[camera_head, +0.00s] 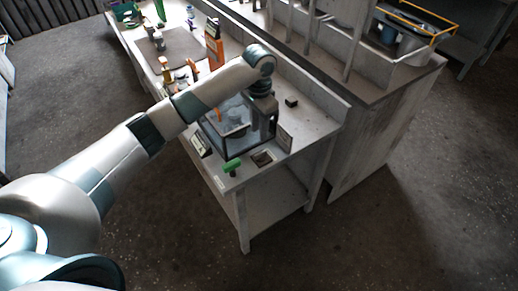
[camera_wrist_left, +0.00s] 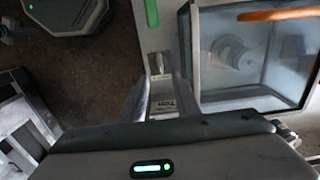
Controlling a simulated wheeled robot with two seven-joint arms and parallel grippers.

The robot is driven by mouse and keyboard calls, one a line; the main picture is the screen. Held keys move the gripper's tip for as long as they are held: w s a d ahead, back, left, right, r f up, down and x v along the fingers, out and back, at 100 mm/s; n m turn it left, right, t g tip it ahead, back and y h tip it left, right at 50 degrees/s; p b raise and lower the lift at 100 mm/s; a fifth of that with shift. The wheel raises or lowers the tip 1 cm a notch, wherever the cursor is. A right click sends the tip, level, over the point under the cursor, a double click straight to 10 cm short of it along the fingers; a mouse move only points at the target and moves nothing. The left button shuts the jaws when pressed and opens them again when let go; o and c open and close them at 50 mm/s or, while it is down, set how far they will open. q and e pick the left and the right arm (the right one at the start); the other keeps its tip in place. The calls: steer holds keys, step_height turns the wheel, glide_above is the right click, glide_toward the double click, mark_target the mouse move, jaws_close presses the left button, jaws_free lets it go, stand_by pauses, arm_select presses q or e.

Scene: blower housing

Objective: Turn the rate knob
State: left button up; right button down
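A glass-fronted housing (camera_head: 222,122) stands on the near end of the light bench in the head view. Its window fills the right of the left wrist view (camera_wrist_left: 255,60), with a round pale part behind the glass. A small metallic piece that looks like the rate knob (camera_wrist_left: 158,64) sits on the light panel beside the window, below a green strip. My left gripper (camera_head: 264,122) reaches down at the housing's right side. In the wrist view its fingers (camera_wrist_left: 164,88) are apart, with the knob just beyond their tips; contact cannot be told. My right gripper is not in view.
A small dark block (camera_head: 291,101) lies right of the housing. An orange tool (camera_head: 214,45) stands behind. Open floor lies in front.

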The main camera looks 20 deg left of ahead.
mark_target(259, 154)
arm_select(q)
step_height(259, 154, down, 12)
steer(key=p, duration=0.2)
steer(key=shift+r+p, duration=0.2)
steer(key=shift+p, duration=0.1)
jaws_close()
